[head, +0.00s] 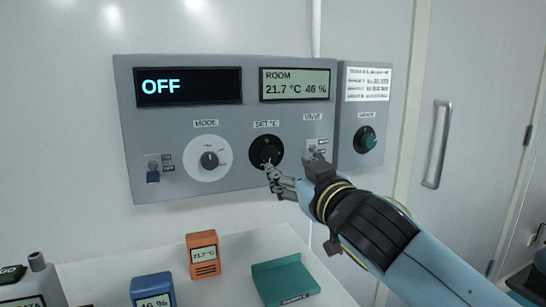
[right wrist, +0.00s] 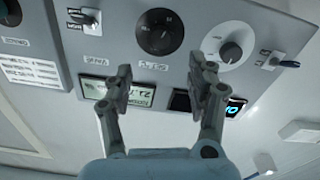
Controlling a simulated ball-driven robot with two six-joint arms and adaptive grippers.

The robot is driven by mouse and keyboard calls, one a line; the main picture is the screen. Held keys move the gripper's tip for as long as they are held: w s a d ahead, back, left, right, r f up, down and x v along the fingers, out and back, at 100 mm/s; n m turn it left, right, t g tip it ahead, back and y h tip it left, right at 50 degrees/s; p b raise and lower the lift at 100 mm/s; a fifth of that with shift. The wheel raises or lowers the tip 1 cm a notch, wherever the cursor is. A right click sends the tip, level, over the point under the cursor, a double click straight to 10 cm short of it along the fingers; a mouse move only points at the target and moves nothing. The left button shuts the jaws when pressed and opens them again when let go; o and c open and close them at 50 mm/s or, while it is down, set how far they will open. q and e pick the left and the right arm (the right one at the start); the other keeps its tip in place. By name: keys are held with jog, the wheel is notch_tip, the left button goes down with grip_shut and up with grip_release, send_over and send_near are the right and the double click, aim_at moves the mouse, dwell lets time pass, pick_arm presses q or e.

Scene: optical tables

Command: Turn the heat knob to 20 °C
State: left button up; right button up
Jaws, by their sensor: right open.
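The black round knob (head: 266,151) under the "SET °C" label is on the grey wall panel (head: 180,115); no separate label reading heat is legible. It also shows in the right wrist view (right wrist: 160,32), where the panel appears upside down. My right gripper (head: 290,168) is in front of the panel, just below and right of this knob in the head view. Its fingers (right wrist: 160,80) are open with nothing between them, and appear apart from the knob. The dark display (head: 190,86) reads OFF. The room display (head: 296,84) reads 21.7 °C and 46 %. My left gripper is not in view.
A MODE knob (head: 209,160) on a white dial and a toggle switch (head: 153,170) are left of the black knob. A smaller box at right has a green knob (head: 365,139). Below, a white surface (head: 228,265) holds an orange meter (head: 203,255), blue meter (head: 152,288) and teal tray (head: 284,280).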

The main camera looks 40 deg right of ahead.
aim_at(271, 156)
jog(key=p+x, duration=0.1)
jog(key=x, duration=0.9)
jog(key=shift+s+p, duration=0.1)
jog(key=shift+p, duration=0.2)
jog(key=shift+f, duration=0.1)
jog(key=c, duration=1.1)
